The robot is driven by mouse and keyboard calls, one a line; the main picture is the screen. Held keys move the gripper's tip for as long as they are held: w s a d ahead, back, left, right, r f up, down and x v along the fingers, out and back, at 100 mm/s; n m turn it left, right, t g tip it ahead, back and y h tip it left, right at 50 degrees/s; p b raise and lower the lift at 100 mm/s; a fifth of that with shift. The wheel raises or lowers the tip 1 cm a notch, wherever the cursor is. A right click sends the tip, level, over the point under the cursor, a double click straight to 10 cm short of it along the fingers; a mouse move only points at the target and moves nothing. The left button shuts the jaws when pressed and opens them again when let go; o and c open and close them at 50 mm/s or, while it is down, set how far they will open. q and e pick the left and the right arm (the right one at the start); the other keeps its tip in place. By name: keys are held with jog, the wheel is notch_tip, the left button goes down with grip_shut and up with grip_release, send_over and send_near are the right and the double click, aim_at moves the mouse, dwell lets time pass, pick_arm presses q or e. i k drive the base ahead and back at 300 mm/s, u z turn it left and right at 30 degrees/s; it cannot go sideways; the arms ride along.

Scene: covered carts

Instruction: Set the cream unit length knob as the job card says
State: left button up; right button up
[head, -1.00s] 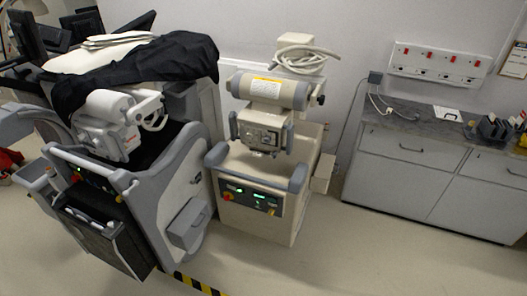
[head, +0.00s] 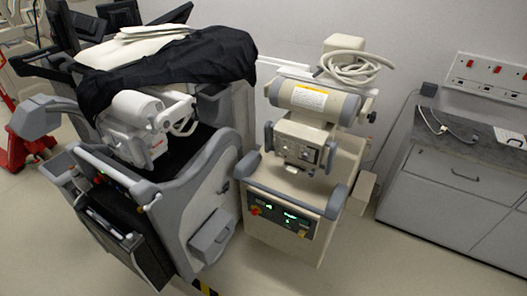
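The cream unit (head: 335,148) stands against the wall at the middle right of the head view. Its front has a dark control panel (head: 284,213) with green lit displays and a red button. Above the panel sits a box (head: 298,148) with small dials on its face; I cannot tell which one is the length knob. A white card (head: 510,137) lies at the right on the grey counter and is partly cut off; I cannot read it or tell whether it is the job card. Neither of my grippers is in view.
A larger grey and white cart (head: 180,195), partly covered by a black cloth (head: 190,60), stands close to the left of the cream unit. A grey cabinet (head: 445,200) stands to the right.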

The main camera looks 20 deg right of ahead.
aim_at(305, 155)
jog(key=u, duration=0.25)
jog(key=i, duration=0.75)
jog(key=z, duration=0.6)
jog(key=i, duration=0.75)
jog(key=z, duration=0.75)
